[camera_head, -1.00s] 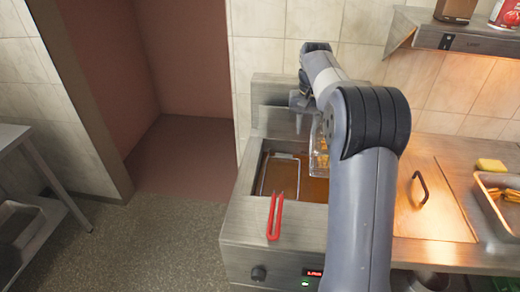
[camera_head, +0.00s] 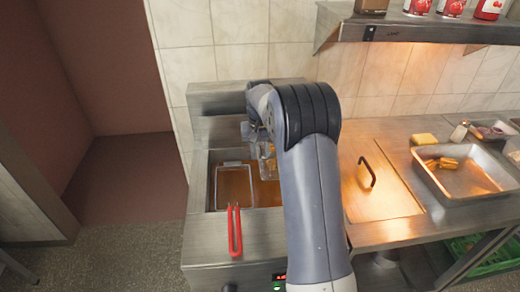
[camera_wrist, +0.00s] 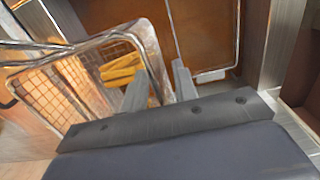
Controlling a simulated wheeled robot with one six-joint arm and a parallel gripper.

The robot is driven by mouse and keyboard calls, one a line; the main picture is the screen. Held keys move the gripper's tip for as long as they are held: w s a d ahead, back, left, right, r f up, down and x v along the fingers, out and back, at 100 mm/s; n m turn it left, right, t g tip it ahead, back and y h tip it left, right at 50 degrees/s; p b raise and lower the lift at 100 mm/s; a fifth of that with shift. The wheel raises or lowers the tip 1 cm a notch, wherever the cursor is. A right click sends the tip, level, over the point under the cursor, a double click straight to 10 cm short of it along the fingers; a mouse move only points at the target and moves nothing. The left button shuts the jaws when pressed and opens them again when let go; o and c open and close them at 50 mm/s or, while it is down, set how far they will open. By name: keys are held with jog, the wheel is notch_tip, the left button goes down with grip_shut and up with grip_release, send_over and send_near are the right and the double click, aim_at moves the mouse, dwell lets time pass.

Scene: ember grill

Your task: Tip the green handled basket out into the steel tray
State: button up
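The wire basket (camera_wrist: 70,85) hangs at my gripper (camera_wrist: 160,88) and holds yellow fries (camera_wrist: 122,70). In the head view the basket (camera_head: 267,163) shows partly beside my arm, over the right part of the fryer well. Its rim is close to the fingers, which appear shut on it; its green handle and the exact grip are hidden. The steel tray (camera_head: 491,190) stands on the counter at the right, apart from the basket, with several fries (camera_head: 442,163) in it.
A second basket with a red handle (camera_head: 234,231) sits in the left of the fryer well. A lidded counter panel (camera_head: 378,190) lies between fryer and tray. A shelf (camera_head: 430,30) with jars overhangs the back. A yellow block (camera_head: 424,139) lies behind the tray.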

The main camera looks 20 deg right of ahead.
grip_shut()
grip_release()
dwell(0.4)
jog(key=shift+r, duration=0.1)
notch_tip(320, 180, up, 11)
jog(key=shift+f+b, duration=0.15)
jog(key=shift+b, duration=0.3)
notch_tip(320, 180, down, 10)
jog(key=shift+f+p, duration=0.25)
jog(key=shift+p, duration=0.25)
notch_tip(320, 180, up, 5)
jog(key=shift+f+b, duration=0.1)
jog(key=shift+b, duration=0.3)
jog(key=shift+r, duration=0.8)
